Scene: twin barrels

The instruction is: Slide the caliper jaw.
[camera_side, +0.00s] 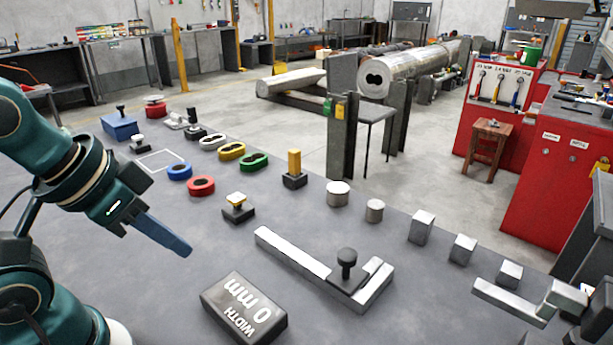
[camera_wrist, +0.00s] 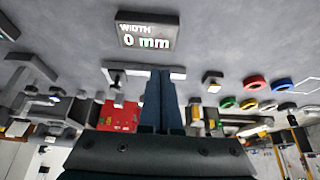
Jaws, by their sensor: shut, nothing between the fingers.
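The caliper (camera_side: 300,262) is a long pale metal bar lying on the grey table, right of centre in the side view. Its sliding jaw carries a black knob (camera_side: 346,258) near the bar's right end. In the wrist view the caliper (camera_wrist: 178,75) lies behind my fingers, with the knob (camera_wrist: 116,78) to their left. A dark display block (camera_side: 243,308) in front of the bar reads "WIDTH 0 mm"; it also shows in the wrist view (camera_wrist: 145,36). My gripper (camera_side: 188,252) has blue fingers, shut and empty, above the table to the left of the caliper and apart from it.
Steel blocks (camera_side: 421,227) and short cylinders (camera_side: 338,193) stand behind the caliper. A yellow-topped knob (camera_side: 238,205), a red ring (camera_side: 201,186) and other coloured rings stand at the back left. The table between my gripper and the caliper is clear.

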